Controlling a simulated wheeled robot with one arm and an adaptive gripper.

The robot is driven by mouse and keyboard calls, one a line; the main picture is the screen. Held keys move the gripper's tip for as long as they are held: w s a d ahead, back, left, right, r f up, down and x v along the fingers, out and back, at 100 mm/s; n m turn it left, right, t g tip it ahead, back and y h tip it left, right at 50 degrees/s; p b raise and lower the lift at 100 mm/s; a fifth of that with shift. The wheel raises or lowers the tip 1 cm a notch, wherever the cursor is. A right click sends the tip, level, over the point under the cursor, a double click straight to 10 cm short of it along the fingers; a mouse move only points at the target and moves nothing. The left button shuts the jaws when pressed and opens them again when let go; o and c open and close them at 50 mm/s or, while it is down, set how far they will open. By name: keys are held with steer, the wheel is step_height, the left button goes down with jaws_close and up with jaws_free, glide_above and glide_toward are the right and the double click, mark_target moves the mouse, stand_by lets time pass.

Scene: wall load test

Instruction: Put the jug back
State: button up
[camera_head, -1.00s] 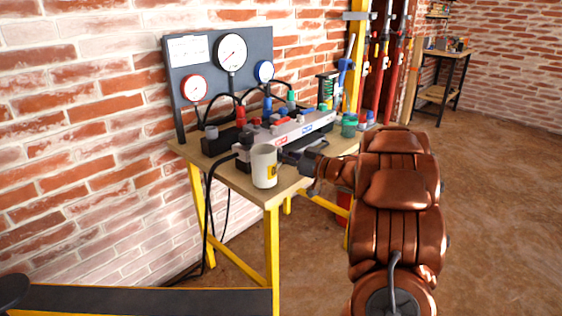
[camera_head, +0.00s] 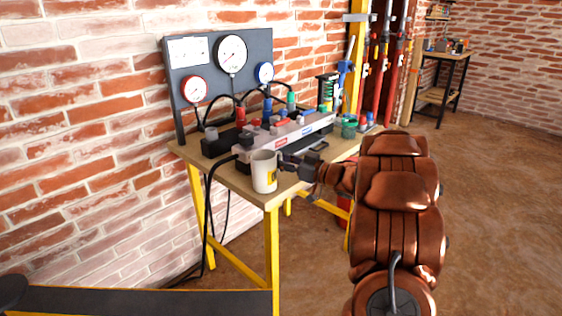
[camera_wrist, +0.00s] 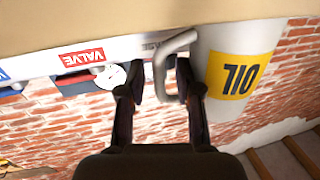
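The jug (camera_head: 262,170) is off-white with a yellow label. It stands upright on the front left corner of the workbench (camera_head: 233,184), its handle towards my gripper (camera_head: 288,162). In the wrist view, which is upside down, the jug (camera_wrist: 215,62) shows the word OIL, and its handle (camera_wrist: 160,72) lies between my two fingers (camera_wrist: 159,78). Gaps show on both sides of the handle, so the fingers are open around it. The exact contact under the jug is hard to see.
A grey valve block (camera_head: 290,133) with coloured fittings stands close behind the jug. A gauge panel (camera_head: 222,75) rises at the back, by the brick wall. A green pot (camera_head: 349,128) stands at the bench's far right end. A black hose (camera_head: 209,190) hangs over the left edge.

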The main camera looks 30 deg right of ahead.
steer(key=shift+r, duration=0.1)
steer(key=shift+s+d, duration=0.1)
steer(key=shift+s, duration=0.1)
steer(key=p+v, duration=0.1)
steer(key=v, duration=1)
steer(key=shift+s, duration=0.25)
steer(key=shift+d+r, duration=0.1)
steer(key=shift+d, duration=0.05)
